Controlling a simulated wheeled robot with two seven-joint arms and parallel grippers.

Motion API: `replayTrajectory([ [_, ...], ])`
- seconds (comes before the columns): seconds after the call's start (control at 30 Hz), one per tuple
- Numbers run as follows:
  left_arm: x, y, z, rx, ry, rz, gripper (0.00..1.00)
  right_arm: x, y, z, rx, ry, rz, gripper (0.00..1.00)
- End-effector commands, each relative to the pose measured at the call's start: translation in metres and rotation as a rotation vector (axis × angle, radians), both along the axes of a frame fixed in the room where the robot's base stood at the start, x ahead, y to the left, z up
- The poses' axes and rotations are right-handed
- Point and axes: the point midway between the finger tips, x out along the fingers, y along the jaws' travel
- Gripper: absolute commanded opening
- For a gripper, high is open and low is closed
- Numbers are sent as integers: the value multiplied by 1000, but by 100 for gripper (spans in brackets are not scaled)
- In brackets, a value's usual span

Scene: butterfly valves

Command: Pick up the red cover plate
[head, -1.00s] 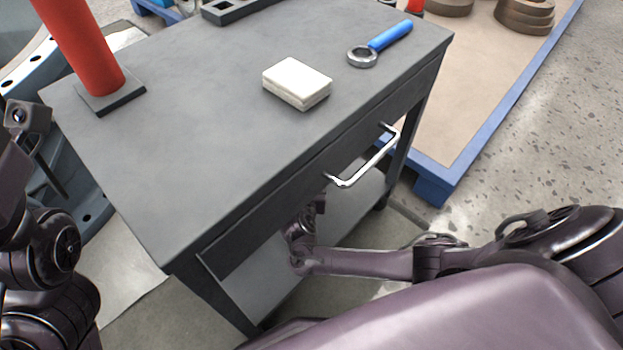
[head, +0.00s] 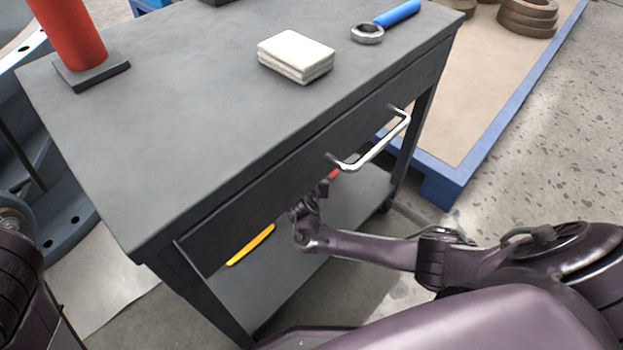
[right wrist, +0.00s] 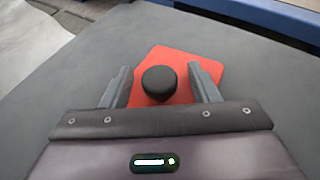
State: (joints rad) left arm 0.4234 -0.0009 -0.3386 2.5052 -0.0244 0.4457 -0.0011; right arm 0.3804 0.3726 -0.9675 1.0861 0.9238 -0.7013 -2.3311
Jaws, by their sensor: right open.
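The red cover plate (right wrist: 190,62) lies flat on the grey lower shelf, with a round black knob (right wrist: 158,84) on top. In the head view only a small red bit of it (head: 335,174) shows under the drawer, past my right gripper. My right gripper (right wrist: 160,72) is open, one finger on each side of the knob, in the right wrist view. I cannot tell whether the fingers touch the plate. In the head view my right gripper (head: 323,187) reaches under the drawer. My left gripper is out of view.
The cart (head: 190,150) has a drawer with a silver handle (head: 375,145) above my right arm. A yellow object (head: 250,245) lies on the lower shelf.

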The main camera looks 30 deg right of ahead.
Motion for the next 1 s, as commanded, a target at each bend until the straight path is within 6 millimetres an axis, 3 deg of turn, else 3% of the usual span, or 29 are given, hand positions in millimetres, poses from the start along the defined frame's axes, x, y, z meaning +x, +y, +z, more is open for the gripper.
replayTrajectory([
  [0.1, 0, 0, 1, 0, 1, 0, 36, 0, 0, 1, 0, 0, 0, 54],
  [0.5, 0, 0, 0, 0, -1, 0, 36, 0, 0, 1, 1, -1, 0, 3],
  [0.77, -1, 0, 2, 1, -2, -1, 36, 0, 0, 2, 1, -1, 0, 3],
  [0.93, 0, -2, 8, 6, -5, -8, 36, 0, 0, 15, 1, -2, 1, 3],
  [1.0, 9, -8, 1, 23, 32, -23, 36, 0, 0, 25, 0, -2, 0, 3],
])
